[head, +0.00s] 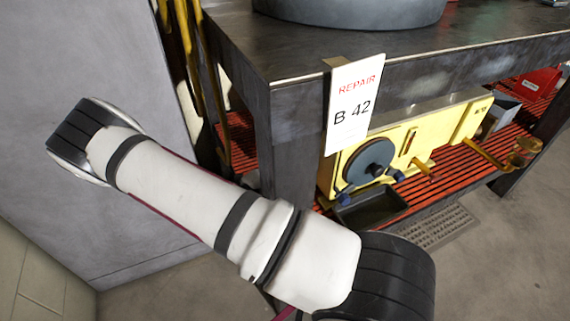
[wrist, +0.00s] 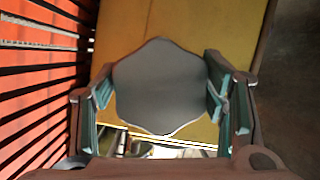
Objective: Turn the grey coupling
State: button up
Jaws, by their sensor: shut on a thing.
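The grey coupling (wrist: 160,75) fills the middle of the wrist view, a flat plate with a rounded six-sided outline. My gripper (wrist: 160,92) is shut on it, with one teal-padded finger at its left side and one at its right. Behind it is a yellow housing (wrist: 185,22). In the head view a yellow motor (head: 450,122) lies on the lower shelf, with a dark round disc (head: 369,158) on its front; I cannot tell whether this disc is the coupling. I cannot clearly make out my gripper in the head view.
A white tag (head: 354,105) reading "REPAIR B 42" hangs at the dark table's (head: 290,50) corner and covers part of the motor. Red slats (wrist: 40,85) run close along the left in the wrist view. A black tray (head: 372,208) sits below the disc.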

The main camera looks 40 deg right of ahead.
jog(key=n+p, duration=0.1)
jog(key=n, duration=0.1)
jog(key=n+y+p, duration=0.1)
jog(key=shift+r+n+g+y, duration=0.1)
jog(key=shift+n+g+y, duration=0.2)
jog(key=shift+n+g, duration=0.1)
jog(key=shift+s+n+g+y+p, duration=0.1)
jog(key=shift+n+g+y+p, duration=0.4)
jog(key=shift+n+p, duration=0.95)
jog(key=shift+f+n, duration=0.2)
jog(key=shift+n, duration=0.05)
jog(key=o, duration=1.1)
jog(key=shift+o, duration=0.2)
jog(key=v, duration=1.2)
jog(key=shift+o, duration=0.2)
